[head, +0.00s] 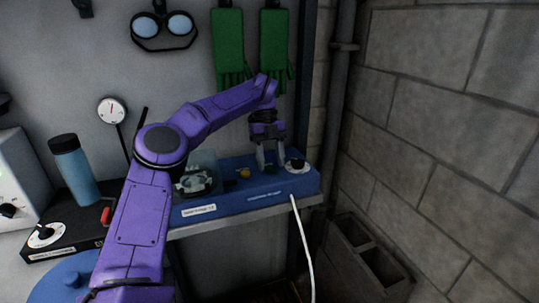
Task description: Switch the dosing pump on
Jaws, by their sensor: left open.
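A blue box-shaped unit, which looks like the dosing pump (255,192), sits on a shelf at the middle of the head view. It has a black knob on a white dial (297,166) at its right end, a small yellow part (244,173) on top, and a clear cover (196,180) at its left. Its labels are too small to read surely. My left gripper (269,167) points down over the unit, just left of the black knob. Its fingers are apart with nothing seen between them. I cannot tell whether they touch the unit. My right gripper is not in view.
A black box (75,228) with a knob and red part, and a blue bottle (75,169), stand at the left. A white hose (303,245) hangs from the unit's front. Green gloves (228,45) and goggles (163,28) hang behind. A block wall (440,150) bounds the right.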

